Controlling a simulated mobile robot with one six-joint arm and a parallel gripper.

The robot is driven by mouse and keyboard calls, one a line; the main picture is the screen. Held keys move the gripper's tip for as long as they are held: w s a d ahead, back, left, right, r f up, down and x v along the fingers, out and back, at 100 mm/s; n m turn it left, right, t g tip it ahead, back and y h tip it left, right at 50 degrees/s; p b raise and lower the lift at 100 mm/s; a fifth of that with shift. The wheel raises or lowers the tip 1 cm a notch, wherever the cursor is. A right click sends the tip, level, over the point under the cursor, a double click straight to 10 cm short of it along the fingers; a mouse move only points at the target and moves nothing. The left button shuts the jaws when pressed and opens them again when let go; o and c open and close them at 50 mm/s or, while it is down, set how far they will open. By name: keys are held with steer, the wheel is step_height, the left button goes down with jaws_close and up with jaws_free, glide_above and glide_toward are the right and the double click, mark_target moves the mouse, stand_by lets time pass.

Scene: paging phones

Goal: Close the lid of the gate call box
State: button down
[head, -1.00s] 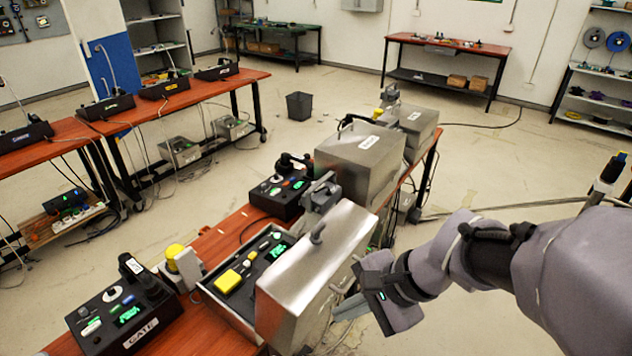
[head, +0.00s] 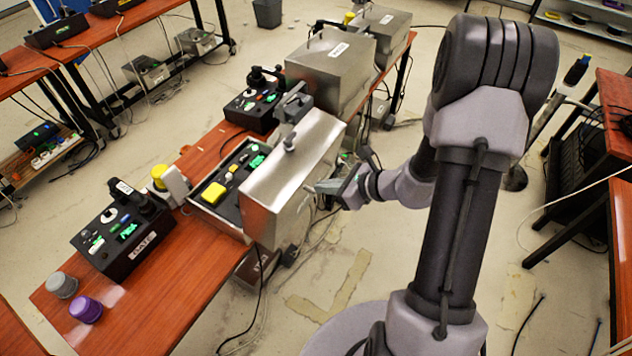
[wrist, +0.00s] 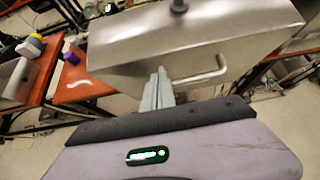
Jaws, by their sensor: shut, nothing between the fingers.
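The open metal call box (head: 215,225) sits on the red-brown bench, with a dark panel, a yellow block and small green-lit displays inside. I cannot read a name on it. Its grey metal lid (head: 283,172) stands swung open on the right side, over the bench edge. The lid also shows in the wrist view (wrist: 190,35), with a bar handle (wrist: 207,76) on its outer face. My gripper (head: 318,188) is shut and empty at the lid's outer side. In the wrist view my fingers (wrist: 157,85) lie just left of the handle; contact is unclear.
A black phone marked GATE (head: 122,232) stands left of the box, with a yellow-topped device (head: 167,178) between them. Grey and purple caps (head: 86,309) lie at the bench's near end. Closed metal boxes (head: 330,68) stand behind. Floor right of the bench is open.

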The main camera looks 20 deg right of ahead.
mark_target(300, 183)
steer(key=shift+w+a+r, duration=0.3)
steer(key=shift+w+a, duration=0.5)
steer(key=shift+w, duration=0.15)
